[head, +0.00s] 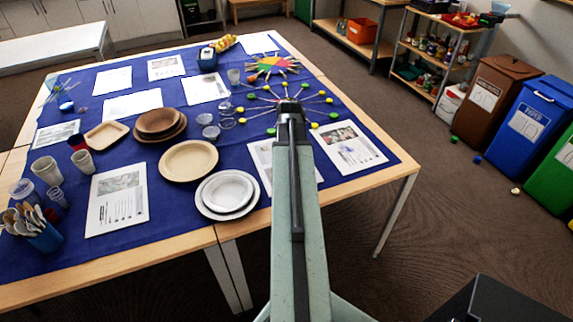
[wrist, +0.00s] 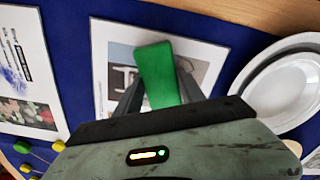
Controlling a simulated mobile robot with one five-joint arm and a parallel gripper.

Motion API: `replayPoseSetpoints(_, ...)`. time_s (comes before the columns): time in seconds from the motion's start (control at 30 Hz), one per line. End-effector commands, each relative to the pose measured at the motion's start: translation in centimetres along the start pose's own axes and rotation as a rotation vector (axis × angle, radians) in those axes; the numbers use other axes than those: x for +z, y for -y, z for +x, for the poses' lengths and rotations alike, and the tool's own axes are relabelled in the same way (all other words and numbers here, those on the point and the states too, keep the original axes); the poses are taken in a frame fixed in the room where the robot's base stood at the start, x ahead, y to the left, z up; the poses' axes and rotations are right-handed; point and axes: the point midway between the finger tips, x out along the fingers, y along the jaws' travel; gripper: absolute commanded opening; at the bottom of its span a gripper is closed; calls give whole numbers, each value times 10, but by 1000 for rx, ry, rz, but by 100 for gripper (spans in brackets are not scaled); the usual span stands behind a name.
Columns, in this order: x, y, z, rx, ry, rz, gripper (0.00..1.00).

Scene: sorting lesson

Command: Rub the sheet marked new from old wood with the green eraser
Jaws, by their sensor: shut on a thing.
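My gripper (wrist: 158,80) is shut on the green eraser (wrist: 155,62), which sticks out between its fingers in the wrist view. The eraser is over a white sheet with a picture (wrist: 101,35) and hides part of it. I cannot tell whether the eraser touches the paper. The same sheet seems to be the one partly behind my arm in the head view (head: 259,155). Another printed sheet (head: 350,148) lies to its right, and shows at the left of the wrist view (wrist: 45,60). No title is readable. My arm hides the gripper and eraser in the head view.
White plates (head: 228,194) and a brown plate (head: 188,160) lie left of my arm. Another sheet (head: 117,198), cups (head: 47,170) and a blue cup of cutlery (head: 44,238) stand further left. Sticks with coloured ends (head: 285,92) lie behind. Bins (head: 533,120) stand right.

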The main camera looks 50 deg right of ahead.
Motion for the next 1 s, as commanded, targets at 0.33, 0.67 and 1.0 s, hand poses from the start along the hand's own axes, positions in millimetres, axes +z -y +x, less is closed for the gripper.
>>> replayPoseSetpoints(0.33, 1, 1, -4, 0, -1, 0, 14)
replayPoseSetpoints(0.67, 1, 1, -42, 1, -1, 0, 14)
replayPoseSetpoints(1.0, 1, 0, -61, 1, -1, 0, 14)
